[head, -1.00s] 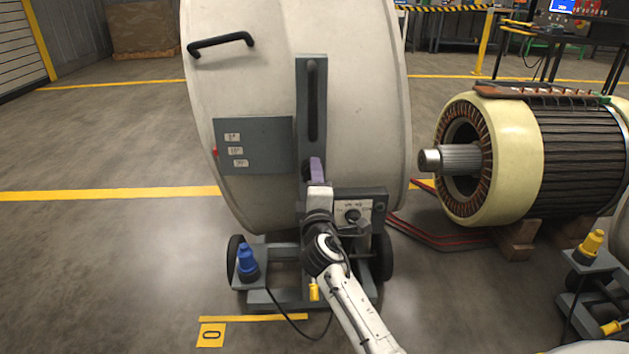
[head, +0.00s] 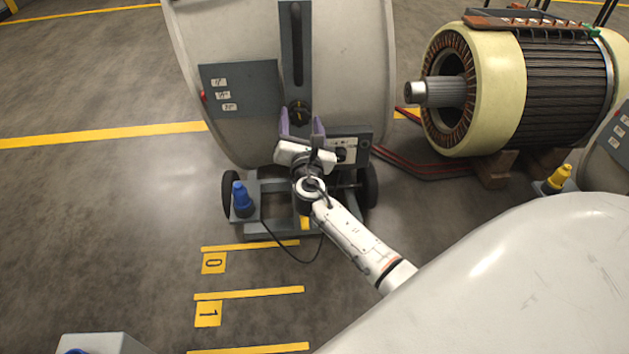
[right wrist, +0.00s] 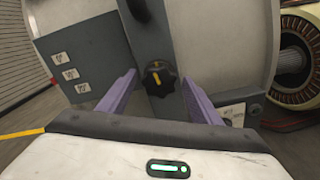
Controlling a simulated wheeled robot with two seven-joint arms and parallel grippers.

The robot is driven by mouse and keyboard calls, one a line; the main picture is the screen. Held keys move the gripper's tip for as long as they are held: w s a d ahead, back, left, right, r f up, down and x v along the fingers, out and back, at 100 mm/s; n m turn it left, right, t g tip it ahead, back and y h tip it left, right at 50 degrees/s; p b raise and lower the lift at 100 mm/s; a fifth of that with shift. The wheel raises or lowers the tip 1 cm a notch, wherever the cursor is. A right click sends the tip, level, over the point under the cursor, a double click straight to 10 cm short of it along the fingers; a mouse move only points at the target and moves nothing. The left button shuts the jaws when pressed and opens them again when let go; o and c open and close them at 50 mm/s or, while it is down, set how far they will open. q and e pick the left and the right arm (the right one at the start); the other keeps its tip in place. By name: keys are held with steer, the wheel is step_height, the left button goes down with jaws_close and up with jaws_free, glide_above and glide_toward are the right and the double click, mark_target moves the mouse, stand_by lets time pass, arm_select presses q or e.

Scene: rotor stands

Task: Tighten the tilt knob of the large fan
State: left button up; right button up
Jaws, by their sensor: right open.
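The large fan (head: 350,90) is a big pale drum on a grey wheeled stand. Its tilt knob (head: 299,112) is black with a yellow pointer line, on the grey upright bracket below a long slot. In the right wrist view the knob (right wrist: 158,78) lies between and beyond the purple fingertips, its pointer tilted a little off vertical. My right gripper (head: 301,128) is open and empty, its two purple fingers on either side of the knob's line, just short of it; contact does not show. My left gripper is not in view.
A grey panel (head: 240,90) with small labels is left of the bracket. A control box (head: 345,150) with a dial sits right of my gripper. A blue plug (head: 242,197) stands on the base. A large motor (head: 490,90) is at right.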

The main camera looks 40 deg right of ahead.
steer(key=n+p, duration=0.1)
steer(key=n, duration=0.3)
steer(key=n+p, duration=0.1)
steer(key=n, duration=0.1)
steer(key=shift+a+r+p, duration=0.1)
steer(key=shift+r+p, duration=0.15)
steer(key=shift+p, duration=0.05)
steer(key=s+a+f+m+g+y+p, duration=0.1)
steer(key=s+a+m+g+y+p, duration=0.1)
steer(key=s+a+m+p, duration=0.3)
steer(key=s+a+f+m+g+y+p, duration=0.1)
steer(key=s+a+m+y+p, duration=0.3)
steer(key=s+m, duration=0.5)
steer(key=s+a+f+m+g+y+p, duration=0.2)
steer(key=s+a+m+p, duration=0.5)
steer(key=s, duration=0.7)
steer(key=shift+s+a+m+g+y+p, duration=0.15)
steer(key=shift+a+m+g+y+p, duration=0.15)
steer(key=shift+a+g+y, duration=0.25)
steer(key=shift+a, duration=0.1)
